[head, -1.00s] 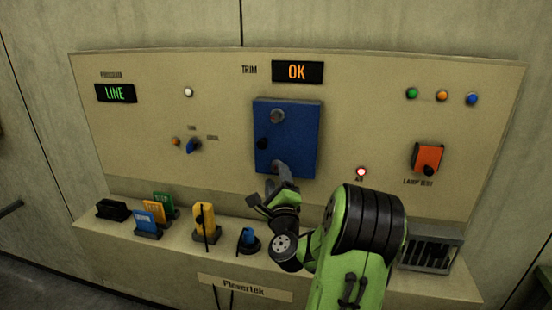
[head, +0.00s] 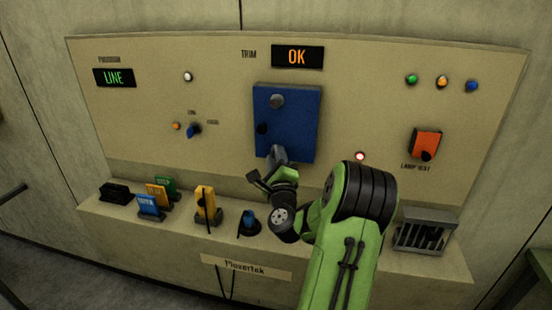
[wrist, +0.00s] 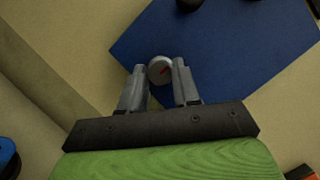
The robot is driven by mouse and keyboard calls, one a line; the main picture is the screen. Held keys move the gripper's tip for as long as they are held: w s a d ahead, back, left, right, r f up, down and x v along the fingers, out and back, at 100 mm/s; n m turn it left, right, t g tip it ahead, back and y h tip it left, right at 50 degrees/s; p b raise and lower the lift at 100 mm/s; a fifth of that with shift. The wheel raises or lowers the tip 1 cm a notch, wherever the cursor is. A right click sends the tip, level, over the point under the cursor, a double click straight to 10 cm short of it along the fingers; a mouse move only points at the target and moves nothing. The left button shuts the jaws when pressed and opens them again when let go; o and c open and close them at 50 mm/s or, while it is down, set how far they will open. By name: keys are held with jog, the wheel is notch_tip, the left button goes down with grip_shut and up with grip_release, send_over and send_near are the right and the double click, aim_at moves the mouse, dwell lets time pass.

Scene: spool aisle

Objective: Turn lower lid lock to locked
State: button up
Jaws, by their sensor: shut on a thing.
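The blue lid (head: 288,122) is on the middle of the beige panel. Its upper lock (head: 277,101), a round grey knob, shows near the top edge. My gripper (head: 276,156) is at the lid's lower edge and hides the lower lock in the head view.
Below is a ledge (head: 335,255) with coloured tags, a yellow holder (head: 207,204), a blue plug (head: 249,221) and a grey vented box (head: 426,232). An orange switch (head: 426,143) is at the right.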

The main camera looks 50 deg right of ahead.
jog(key=shift+w+a+r+n+g+y+p, duration=0.15)
jog(key=shift+n+g+y+p, duration=0.95)
jog(key=shift+n, duration=1.55)
jog(key=shift+s+d+r+n+g+y+p, duration=0.1)
jog(key=shift+n+g+p, duration=0.6)
jog(key=shift+n+p, duration=1.5)
jog(key=shift+w+a+r+n+g+y+p, duration=0.15)
jog(key=shift+n+g+y+p, duration=0.6)
jog(key=shift+n, duration=2.4)
jog(key=shift+s+d+g, duration=0.1)
jog(key=shift+g, duration=0.15)
jog(key=o, duration=1.1)
jog(key=shift+c, duration=0.2)
jog(key=shift+r, duration=0.1)
